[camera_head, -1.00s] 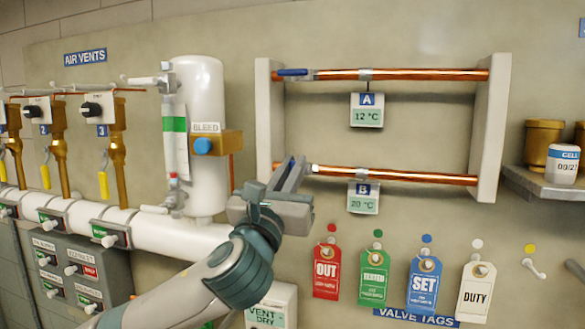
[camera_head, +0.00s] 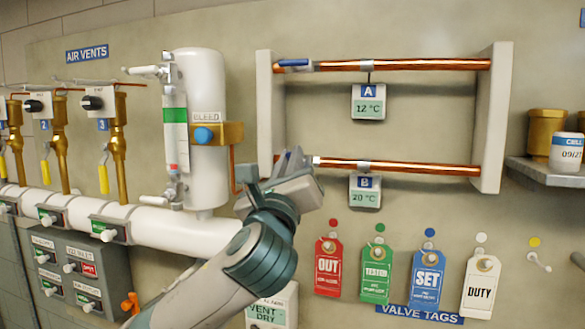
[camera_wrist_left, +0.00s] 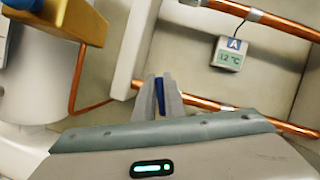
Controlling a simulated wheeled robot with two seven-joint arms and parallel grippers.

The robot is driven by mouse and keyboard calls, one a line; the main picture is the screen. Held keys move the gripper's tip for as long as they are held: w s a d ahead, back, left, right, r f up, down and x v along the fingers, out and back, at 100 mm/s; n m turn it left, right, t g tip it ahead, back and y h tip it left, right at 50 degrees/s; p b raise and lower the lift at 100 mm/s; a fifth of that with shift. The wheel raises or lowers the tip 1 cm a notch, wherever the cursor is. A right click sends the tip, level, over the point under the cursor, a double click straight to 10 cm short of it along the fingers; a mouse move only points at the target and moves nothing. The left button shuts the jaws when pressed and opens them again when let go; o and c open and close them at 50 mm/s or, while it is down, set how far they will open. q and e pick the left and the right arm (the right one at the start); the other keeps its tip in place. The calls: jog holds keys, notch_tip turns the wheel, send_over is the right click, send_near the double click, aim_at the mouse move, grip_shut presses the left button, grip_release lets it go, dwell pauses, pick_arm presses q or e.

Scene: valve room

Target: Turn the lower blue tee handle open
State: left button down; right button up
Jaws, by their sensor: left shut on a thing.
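The lower blue tee handle (camera_wrist_left: 160,98) shows as a narrow blue strip between my left fingers in the left wrist view. It is at the left end of the lower copper pipe (camera_head: 410,168); the fingers hide most of it in the head view, so its exact angle is hard to tell. My left gripper (camera_head: 290,158) is shut on this handle, and its fingers also show in the left wrist view (camera_wrist_left: 165,88). My right gripper is not in view.
The upper pipe (camera_head: 420,65) has its own blue handle (camera_head: 293,62) lying along it. Display B (camera_head: 364,190) hangs from the lower pipe, right of my gripper. A white cylinder (camera_head: 205,180) stands to the left. Several valve tags hang below right.

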pick_arm(q)
jog(key=n+y+b, duration=0.1)
jog(key=n, duration=0.3)
jog(key=shift+a+f+y, duration=0.1)
jog(key=shift+y, duration=0.3)
jog(key=n+y, duration=0.1)
jog(key=n, duration=0.1)
jog(key=n+g+y+b, duration=0.1)
jog(key=n, duration=0.1)
jog(key=shift+a+f+n, duration=0.1)
jog(key=shift+f+n, duration=0.05)
jog(key=shift+n, duration=0.15)
jog(key=n, duration=0.2)
jog(key=n+g+y, duration=0.1)
jog(key=shift+w+a+f+n+g+b, duration=0.1)
jog(key=shift+f+n+g+b, duration=0.05)
jog(key=shift+n+g+b, duration=0.2)
jog(key=shift+a+f+n+g, duration=0.15)
jog(key=shift+n+g, duration=0.4)
jog(key=shift+n, duration=1.1)
jog(key=shift+f, duration=0.1)
jog(key=c, duration=1.8)
grip_release()
jog(key=shift+c, duration=0.2)
